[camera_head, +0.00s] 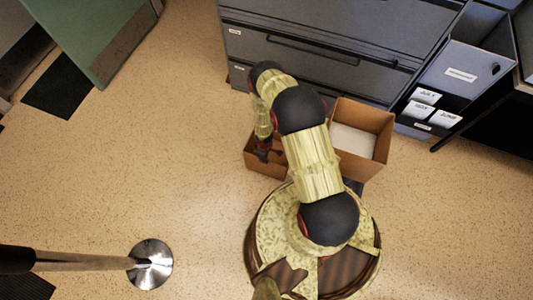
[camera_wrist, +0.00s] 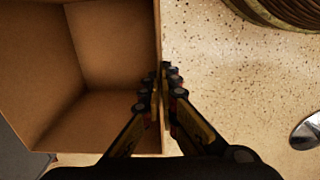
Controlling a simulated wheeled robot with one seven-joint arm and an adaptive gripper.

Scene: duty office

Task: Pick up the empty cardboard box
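The empty cardboard box (camera_head: 258,165) stands beside my arm, in front of the grey drawers, and my arm partly hides it in the head view. In the wrist view the open, bare brown inside of the box (camera_wrist: 105,50) fills the left side. My gripper (camera_wrist: 165,78) straddles the box's side wall, one finger inside and one outside. The fingers are close together and look shut on the wall. In the head view my gripper (camera_head: 267,152) is at the box's rim. I cannot tell whether the box is off the floor.
A second cardboard box (camera_head: 378,122) with white contents (camera_head: 353,141) stands just to the right. Grey drawers (camera_head: 320,60) and a dark cabinet with labelled folders (camera_head: 432,108) line the back. A metal post base (camera_head: 150,264) stands at lower left.

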